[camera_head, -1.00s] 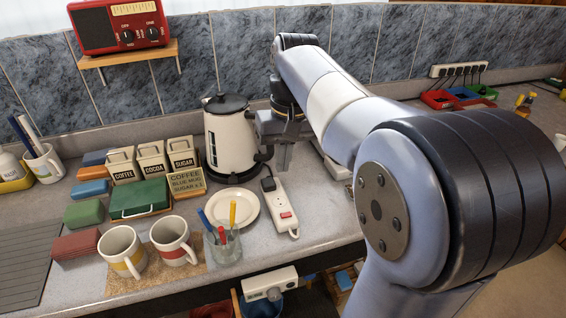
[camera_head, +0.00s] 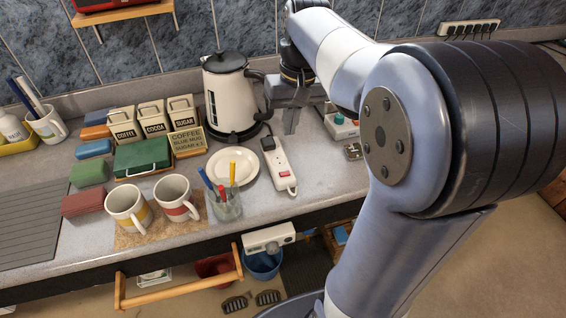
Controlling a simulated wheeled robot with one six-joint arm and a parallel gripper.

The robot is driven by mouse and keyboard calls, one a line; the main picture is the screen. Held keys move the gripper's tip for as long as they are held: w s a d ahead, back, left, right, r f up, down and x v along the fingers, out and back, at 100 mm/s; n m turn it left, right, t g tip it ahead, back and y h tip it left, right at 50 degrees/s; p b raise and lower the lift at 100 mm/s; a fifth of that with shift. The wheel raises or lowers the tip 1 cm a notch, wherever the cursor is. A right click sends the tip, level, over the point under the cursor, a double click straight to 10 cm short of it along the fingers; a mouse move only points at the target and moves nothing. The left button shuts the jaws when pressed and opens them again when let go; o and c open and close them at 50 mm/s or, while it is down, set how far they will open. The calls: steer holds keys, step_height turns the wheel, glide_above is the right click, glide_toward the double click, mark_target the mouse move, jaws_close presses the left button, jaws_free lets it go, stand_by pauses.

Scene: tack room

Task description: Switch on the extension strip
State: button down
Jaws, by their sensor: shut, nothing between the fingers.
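The white extension strip (camera_head: 279,160) lies on the grey worktop, right of the white plate. Its red switch (camera_head: 284,174) faces up near the front end, and I cannot tell if it is on or off. A black plug (camera_head: 267,143) sits at the strip's far end. My gripper (camera_head: 290,129) is shut and empty, pointing down behind and slightly right of the strip, apart from the switch.
A cream kettle (camera_head: 226,96) stands left of my gripper. A white plate (camera_head: 233,167) and a glass of pens (camera_head: 227,204) are left of the strip. A grey-white device (camera_head: 341,122) is to the right. Two mugs (camera_head: 176,199) stand at front left.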

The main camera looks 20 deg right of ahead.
mark_target(281, 174)
steer(key=f, duration=0.4)
steer(key=a+f, duration=0.1)
steer(key=f, duration=0.3)
steer(key=f+p, duration=0.1)
steer(key=f, duration=0.3)
steer(key=shift+a+f, duration=0.25)
steer(key=shift+f, duration=0.1)
